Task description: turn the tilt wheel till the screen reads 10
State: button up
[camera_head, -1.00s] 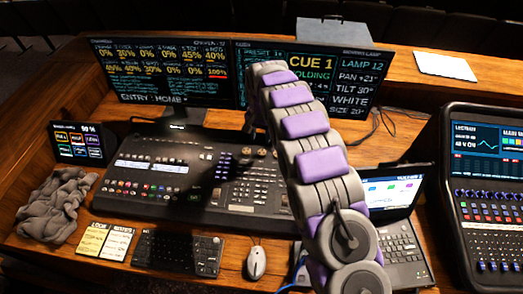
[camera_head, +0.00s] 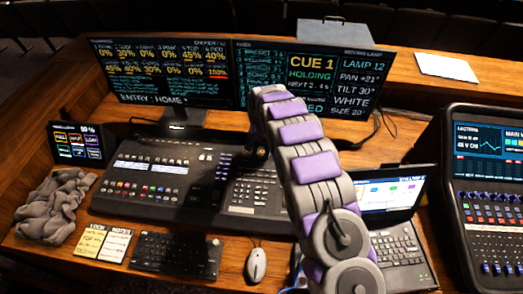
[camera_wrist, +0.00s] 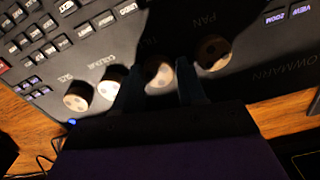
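The tilt wheel (camera_wrist: 158,73) is a pale round knob in the wrist view, in a row between the colour wheel (camera_wrist: 111,83) and the pan wheel (camera_wrist: 213,52). Its label is mostly hidden by a finger. My gripper (camera_wrist: 159,78) has one dark finger on each side of the tilt wheel, with a small gap showing on the right side. It looks open around the wheel. In the head view my arm hides the wheels. The right screen (camera_head: 350,78) reads TILT 30° under LAMP 12, and its lower left is partly covered by my arm.
The desk console (camera_head: 150,190) lies below the left screen (camera_head: 160,70). The size wheel (camera_wrist: 78,96) is at the left end of the row. A laptop (camera_head: 395,245), a mouse (camera_head: 256,265), a keyboard (camera_head: 177,254) and a grey cloth (camera_head: 52,207) lie around it.

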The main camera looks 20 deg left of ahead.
jog(key=c, duration=0.6)
jog(key=shift+r, duration=0.1)
jog(key=shift+n, duration=0.4)
jog(key=n+p, duration=0.2)
jog(key=n, duration=0.1)
jog(key=shift+w+r+p, duration=0.1)
jog(key=shift+r+p, duration=0.05)
jog(key=shift+p, duration=0.2)
jog(key=shift+n+p, duration=0.9)
jog(key=shift+n, duration=1.1)
jog(key=o, duration=0.8)
